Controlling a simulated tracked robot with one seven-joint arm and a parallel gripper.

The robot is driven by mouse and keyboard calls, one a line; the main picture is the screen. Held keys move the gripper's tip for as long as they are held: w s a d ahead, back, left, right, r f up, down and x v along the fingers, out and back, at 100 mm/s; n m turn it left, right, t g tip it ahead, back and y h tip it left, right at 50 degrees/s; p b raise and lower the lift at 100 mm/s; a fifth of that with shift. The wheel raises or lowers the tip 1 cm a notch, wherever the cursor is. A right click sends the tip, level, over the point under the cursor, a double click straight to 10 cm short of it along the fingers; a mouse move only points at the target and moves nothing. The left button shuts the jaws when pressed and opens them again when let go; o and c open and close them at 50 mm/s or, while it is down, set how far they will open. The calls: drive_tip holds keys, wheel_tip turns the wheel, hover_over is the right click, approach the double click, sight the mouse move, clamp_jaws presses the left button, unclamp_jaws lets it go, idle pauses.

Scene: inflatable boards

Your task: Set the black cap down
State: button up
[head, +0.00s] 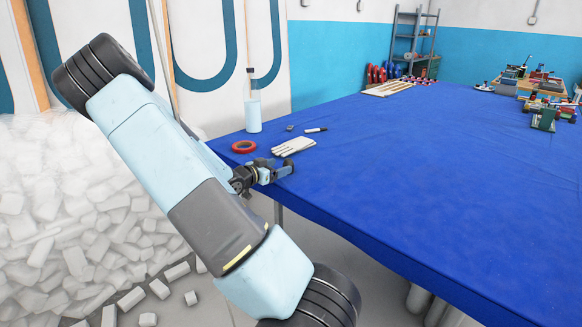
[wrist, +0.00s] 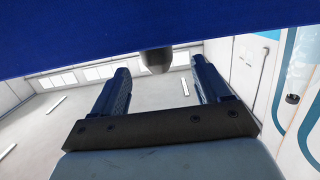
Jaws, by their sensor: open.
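My gripper (head: 277,172) is low at the near left edge of the blue table in the head view. In the wrist view its two fingers (wrist: 158,75) are apart. A dark, rounded piece (wrist: 156,60), which looks like the black cap, shows between and beyond the fingertips against the blue tabletop (wrist: 80,35). A gap shows on both sides, so the fingers do not hold it. In the head view I cannot make this piece out at the gripper. A clear bottle (head: 253,113) with a dark top stands upright behind the gripper.
A red tape ring (head: 244,147), pale gloves (head: 293,147), a black-and-white marker (head: 316,130) and a small grey block (head: 290,128) lie near the gripper. Assorted items (head: 545,118) stand at the far right. The middle of the table (head: 420,150) is clear.

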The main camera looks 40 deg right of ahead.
sight(284, 166)
drive_tip(key=shift+d+f, duration=0.2)
drive_tip(key=shift+d, duration=0.6)
drive_tip(key=shift+d+f, duration=0.2)
drive_tip(key=shift+d, duration=0.6)
drive_tip(key=shift+c, duration=0.3)
drive_tip(key=c, duration=1.2)
